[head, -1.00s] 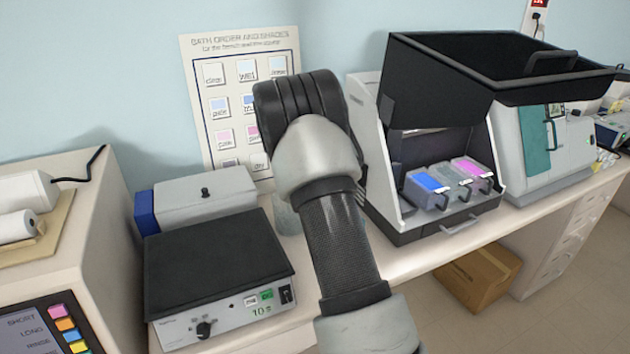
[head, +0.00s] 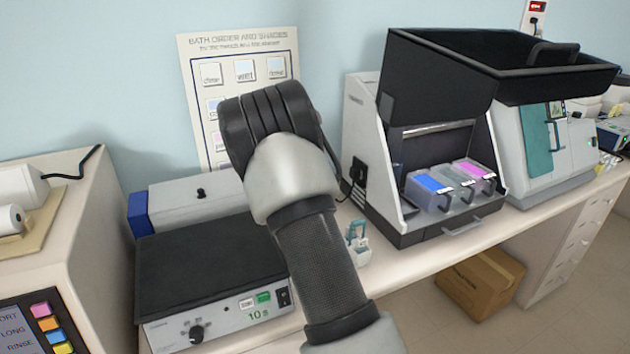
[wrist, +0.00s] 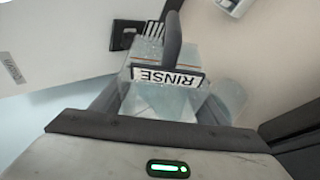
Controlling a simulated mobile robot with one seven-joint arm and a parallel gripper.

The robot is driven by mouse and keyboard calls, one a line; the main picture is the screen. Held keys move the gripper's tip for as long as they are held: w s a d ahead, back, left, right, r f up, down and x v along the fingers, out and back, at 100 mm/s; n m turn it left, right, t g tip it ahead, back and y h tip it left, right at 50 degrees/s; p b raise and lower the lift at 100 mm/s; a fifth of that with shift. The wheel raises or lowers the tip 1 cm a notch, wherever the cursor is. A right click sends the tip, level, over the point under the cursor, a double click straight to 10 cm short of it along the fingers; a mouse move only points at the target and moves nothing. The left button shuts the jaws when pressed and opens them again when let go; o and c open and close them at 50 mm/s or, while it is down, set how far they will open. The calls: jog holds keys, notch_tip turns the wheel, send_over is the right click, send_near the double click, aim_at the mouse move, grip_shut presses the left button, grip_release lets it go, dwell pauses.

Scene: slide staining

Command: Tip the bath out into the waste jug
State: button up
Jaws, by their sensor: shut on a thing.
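The bath is a clear, boxy vessel with a white RINSE label (wrist: 167,77). In the wrist view it sits at the jaws of my gripper (wrist: 165,95), which is shut on it. The label reads upside down there. A pale translucent vessel (wrist: 230,97), perhaps the waste jug, stands just right of the bath in the wrist view. I cannot tell whether the two touch or whether the bath holds liquid. In the head view my arm hides the jaws, the bath and the jug.
The hot plate (head: 210,265) is left of my arm. The stainer (head: 375,130), with its black lid raised and coloured baths (head: 433,182) inside, is to the right. A small clear item with a teal handle (head: 357,243) stands on the bench between them.

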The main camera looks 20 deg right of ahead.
jog(key=shift+a+n+h+b, duration=0.2)
jog(key=shift+h+b, duration=0.55)
jog(key=shift+b, duration=1.25)
jog(key=shift+a+n+h+b, duration=0.2)
jog(key=shift+h+b, duration=0.55)
jog(key=shift+b, duration=1.25)
jog(key=shift+a+f+n+t+h+b, duration=0.2)
jog(key=shift+h+b, duration=0.3)
jog(key=shift+b, duration=0.95)
jog(key=shift+a+f+n+t+h+b, duration=0.15)
jog(key=shift+h+b, duration=0.35)
jog(key=shift+b, duration=0.9)
jog(key=shift+d+r+p, duration=0.2)
jog(key=shift+r+p, duration=0.3)
jog(key=shift+p, duration=0.25)
jog(key=shift+f+y, duration=0.2)
jog(key=shift+y, duration=0.2)
jog(key=shift+r+p, duration=0.15)
jog(key=shift+p, duration=0.35)
jog(key=shift+d+r+p, duration=0.1)
jog(key=shift+p, duration=0.3)
jog(key=shift+d+r+y+p, duration=0.15)
jog(key=shift+y+p, duration=0.55)
jog(key=shift+p, duration=0.35)
jog(key=shift+p, duration=0.35)
